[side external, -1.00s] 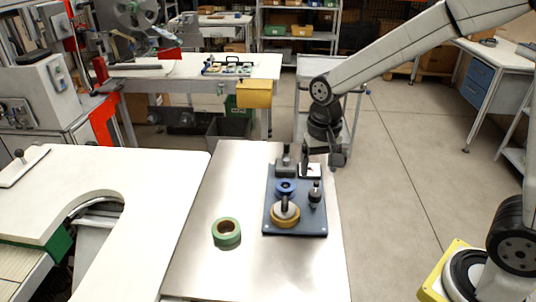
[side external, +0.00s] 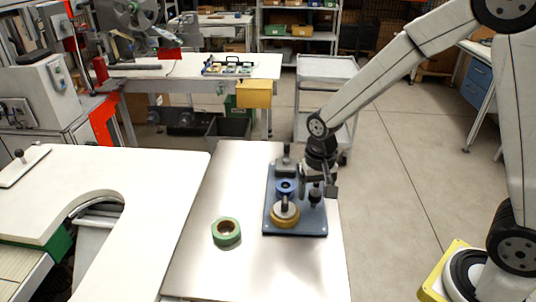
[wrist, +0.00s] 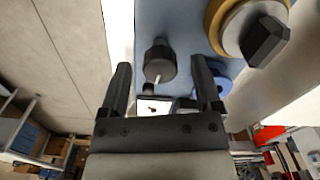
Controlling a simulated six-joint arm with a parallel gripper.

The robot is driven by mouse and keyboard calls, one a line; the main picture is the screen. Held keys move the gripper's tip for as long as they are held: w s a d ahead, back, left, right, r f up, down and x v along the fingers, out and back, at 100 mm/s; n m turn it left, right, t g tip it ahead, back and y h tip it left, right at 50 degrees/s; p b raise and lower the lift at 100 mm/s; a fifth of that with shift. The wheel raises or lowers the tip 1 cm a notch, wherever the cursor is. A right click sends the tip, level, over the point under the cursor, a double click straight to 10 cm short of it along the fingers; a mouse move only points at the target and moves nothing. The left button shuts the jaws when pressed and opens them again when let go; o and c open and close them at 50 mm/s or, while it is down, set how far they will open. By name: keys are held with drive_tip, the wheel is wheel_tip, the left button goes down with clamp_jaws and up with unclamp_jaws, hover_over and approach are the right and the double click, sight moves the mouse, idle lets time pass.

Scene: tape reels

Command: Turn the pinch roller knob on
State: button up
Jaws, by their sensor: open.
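The likely pinch roller knob (side external: 315,196) is a small dark knob at the right of the blue base plate (side external: 296,229). In the wrist view, a black knob (wrist: 161,62) with a white pointer line appears between my two fingertips. My gripper (side external: 319,187) is open and empty, close to the knob and partly covering it in the side view. The gripper's two black fingers (wrist: 161,66) stand apart in the wrist view; I cannot tell the remaining gap to the knob.
A yellow reel with a black clamp (side external: 286,216) and a blue roller (side external: 286,186) stand left of the knob on the plate. A dark block (side external: 286,163) stands at its back. A green tape roll (side external: 226,232) lies on the clear metal table (side external: 215,270).

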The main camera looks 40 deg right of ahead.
drive_tip(key=shift+f, duration=0.25)
clamp_jaws()
drive_tip(key=shift+n, duration=0.5)
drive_tip(key=n, duration=1)
drive_tip(key=shift+d, duration=0.1)
idle(0.4)
